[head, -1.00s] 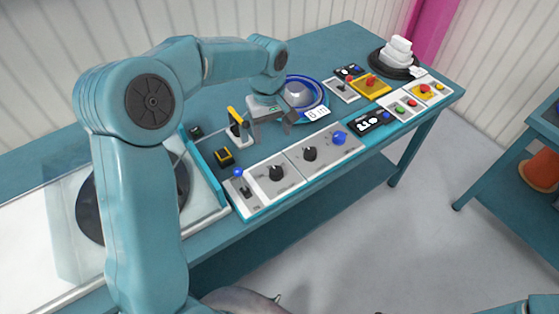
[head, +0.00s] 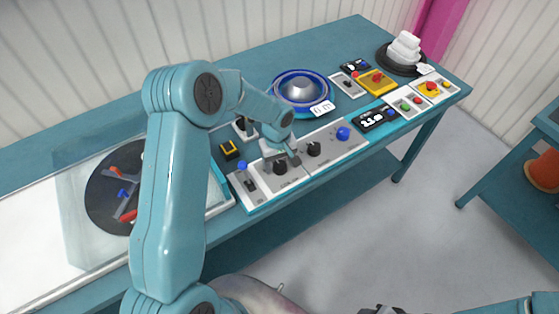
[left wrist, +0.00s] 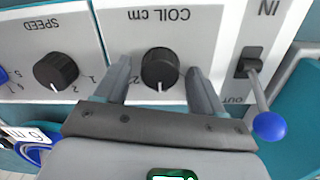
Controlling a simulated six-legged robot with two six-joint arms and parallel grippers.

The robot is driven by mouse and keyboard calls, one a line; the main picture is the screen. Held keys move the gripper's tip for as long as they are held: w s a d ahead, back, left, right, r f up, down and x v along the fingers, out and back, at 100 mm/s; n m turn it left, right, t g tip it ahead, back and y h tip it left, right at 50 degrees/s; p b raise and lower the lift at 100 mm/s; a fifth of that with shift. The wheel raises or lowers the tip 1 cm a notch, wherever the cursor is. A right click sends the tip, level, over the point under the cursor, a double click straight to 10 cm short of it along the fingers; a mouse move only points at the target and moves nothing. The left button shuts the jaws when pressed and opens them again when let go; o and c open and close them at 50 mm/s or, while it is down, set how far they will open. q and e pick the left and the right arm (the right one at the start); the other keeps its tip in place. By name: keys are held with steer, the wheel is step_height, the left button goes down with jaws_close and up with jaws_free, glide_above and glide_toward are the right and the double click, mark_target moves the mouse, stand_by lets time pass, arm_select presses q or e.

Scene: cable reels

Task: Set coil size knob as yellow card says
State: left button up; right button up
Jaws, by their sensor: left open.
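The coil size knob, black under the label COIL cm, shows in the left wrist view (left wrist: 160,68), where the panel appears upside down. It also shows in the head view (head: 280,168), partly covered by my gripper. Its white pointer line faces the bottom of the wrist picture. My left gripper (left wrist: 160,88) is open, with one finger on each side of the knob and gaps visible in the wrist view. It also shows over the panel in the head view (head: 282,160). I cannot pick out a yellow card.
The black SPEED knob (left wrist: 56,70) is beside the coil knob. A lever with a blue ball (left wrist: 270,126) is on the other side, near my finger. A blue reel (head: 299,88) with a white tag (head: 322,108) lies behind the panel.

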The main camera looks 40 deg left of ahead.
arm_select(q)
steer(key=shift+f, duration=0.1)
steer(key=shift+s, duration=0.15)
steer(key=c, duration=1.1)
steer(key=shift+o, duration=0.2)
